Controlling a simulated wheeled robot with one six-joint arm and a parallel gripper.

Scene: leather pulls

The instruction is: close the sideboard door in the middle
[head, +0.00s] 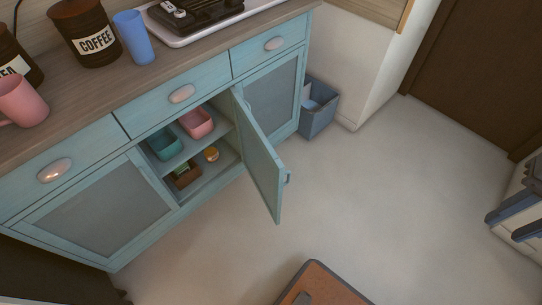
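The middle door (258,160) of the light blue sideboard (85,155) stands wide open. It is hinged on its right side and juts out over the floor, with its inner face toward me. Its handle (288,178) sticks out on the far side near the free edge. Behind the opening, a teal bowl (165,145) and a pink bowl (197,122) stand on the upper shelf. A brown box (184,178) and a small orange-and-white item (211,154) are below. My gripper is not in view.
The left door (105,208) and right door (270,97) are shut. A blue-grey bin (318,105) stands beyond the sideboard's right end. A brown flat-topped object (320,286) is at the bottom edge. The floor (380,190) right of the open door is clear.

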